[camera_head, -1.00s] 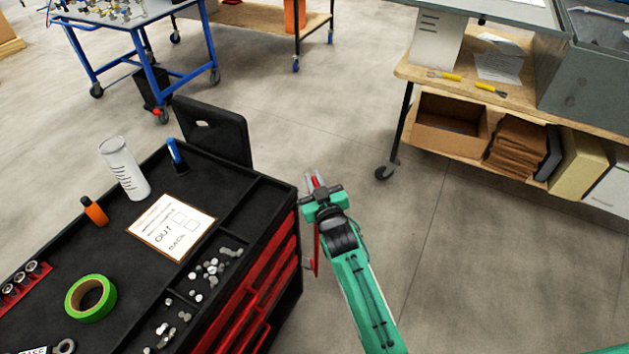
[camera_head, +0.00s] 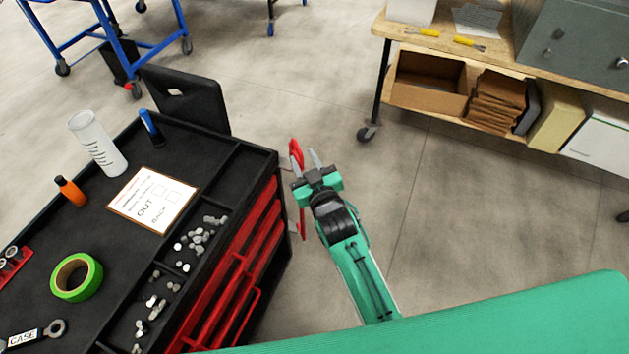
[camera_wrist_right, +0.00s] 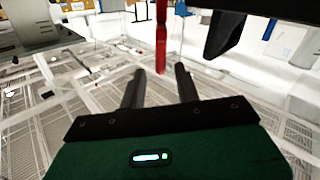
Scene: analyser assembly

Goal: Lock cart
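The cart is a black tool cart with red drawers (camera_head: 250,245) at the lower left of the head view. A red upright part (camera_head: 296,152) shows just off its right corner, and more red shows lower down beside my gripper. My right gripper (camera_head: 306,161) is at that corner, its two grey fingers apart. In the right wrist view the fingers (camera_wrist_right: 159,82) are also apart with nothing between them. A red bar (camera_wrist_right: 161,38) stands beyond them, roughly in line with the gap. I cannot tell whether they touch it. My left gripper is not in view.
On the cart top are green tape (camera_head: 77,277), a white cylinder (camera_head: 97,143), an orange bottle (camera_head: 70,191), a sign (camera_head: 152,199) and loose metal parts. A wooden shelf bench (camera_head: 455,46) stands at the upper right. The floor between is clear.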

